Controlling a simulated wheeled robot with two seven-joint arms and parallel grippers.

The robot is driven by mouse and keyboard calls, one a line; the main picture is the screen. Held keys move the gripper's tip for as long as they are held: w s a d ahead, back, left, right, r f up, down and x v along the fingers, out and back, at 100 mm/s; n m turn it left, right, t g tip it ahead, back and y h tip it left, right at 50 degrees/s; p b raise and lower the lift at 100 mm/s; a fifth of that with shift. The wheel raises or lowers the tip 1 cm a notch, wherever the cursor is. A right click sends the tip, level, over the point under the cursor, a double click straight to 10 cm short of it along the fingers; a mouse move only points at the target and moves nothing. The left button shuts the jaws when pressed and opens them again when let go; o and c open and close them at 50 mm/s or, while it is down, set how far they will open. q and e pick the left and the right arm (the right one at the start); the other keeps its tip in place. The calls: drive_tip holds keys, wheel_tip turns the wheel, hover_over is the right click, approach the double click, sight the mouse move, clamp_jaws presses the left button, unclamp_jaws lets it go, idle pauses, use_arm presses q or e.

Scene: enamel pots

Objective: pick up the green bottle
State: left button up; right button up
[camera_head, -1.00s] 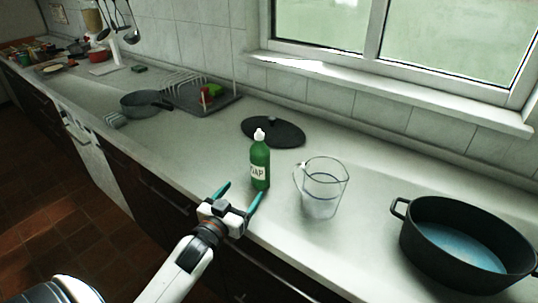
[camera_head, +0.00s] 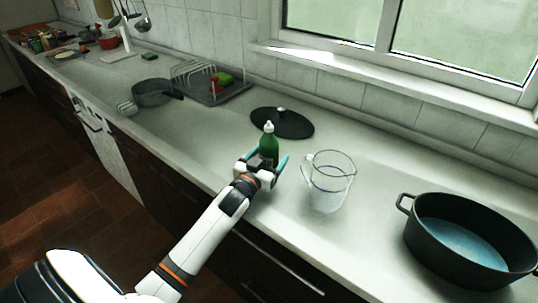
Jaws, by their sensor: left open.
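The green bottle (camera_head: 269,145) with a white cap stands upright on the counter in the head view. Its lower part and label are hidden behind my left gripper (camera_head: 268,160). My left gripper is open, with its teal fingers pointing away from me toward the bottle. My right gripper is not in view.
A clear measuring jug (camera_head: 328,184) stands just right of the bottle. A dark lid (camera_head: 290,124) lies behind it. A large black pot (camera_head: 466,245) stands at the right. A small pan (camera_head: 152,93) and a dish rack (camera_head: 210,88) are at the left. The counter between pan and bottle is clear.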

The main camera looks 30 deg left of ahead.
use_arm(q)
drive_tip(key=shift+c, duration=0.5)
drive_tip(key=c, duration=1.2)
drive_tip(key=shift+o, duration=0.2)
drive_tip(key=shift+r, duration=0.15)
